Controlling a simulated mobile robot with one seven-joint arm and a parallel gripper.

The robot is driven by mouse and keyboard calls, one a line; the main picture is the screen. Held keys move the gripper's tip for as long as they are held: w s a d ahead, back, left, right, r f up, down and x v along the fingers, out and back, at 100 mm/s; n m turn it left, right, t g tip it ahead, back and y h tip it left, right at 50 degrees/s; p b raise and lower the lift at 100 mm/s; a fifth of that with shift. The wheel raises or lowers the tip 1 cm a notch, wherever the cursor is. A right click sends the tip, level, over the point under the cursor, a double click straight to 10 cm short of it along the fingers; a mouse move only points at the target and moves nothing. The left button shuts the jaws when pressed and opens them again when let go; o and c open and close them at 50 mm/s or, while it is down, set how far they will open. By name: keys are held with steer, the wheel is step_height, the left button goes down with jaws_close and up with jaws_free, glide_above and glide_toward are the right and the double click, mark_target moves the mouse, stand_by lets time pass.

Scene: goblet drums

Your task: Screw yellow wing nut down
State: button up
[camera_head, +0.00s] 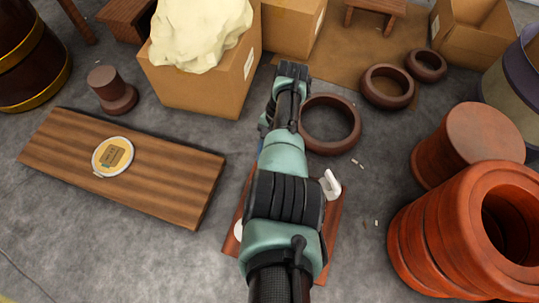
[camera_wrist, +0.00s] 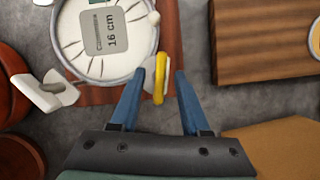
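In the wrist view, the yellow wing nut (camera_wrist: 161,82) stands at the edge of a round white drum head with a metal rim (camera_wrist: 72,66). A pale piece (camera_wrist: 149,74) sits just left of the nut. My gripper (camera_wrist: 159,73) is open, with its two blue fingers on either side of the nut and a visible gap to each. A grey label (camera_wrist: 104,31) reading "16 cm" lies on the head. A white wing-shaped piece (camera_wrist: 48,93) sticks out farther left. In the head view my arm hides the nut, the gripper and most of the drum.
A dark ring (camera_head: 330,124) lies beyond my arm. Reddish drum bodies (camera_head: 440,235) stand right. Some grey floor between them is clear.

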steer(key=shift+r, duration=0.1)
steer(key=p+v, duration=0.1)
steer(key=v, duration=1.1)
steer(key=shift+r+p, duration=0.35)
steer(key=shift+w+d, duration=0.1)
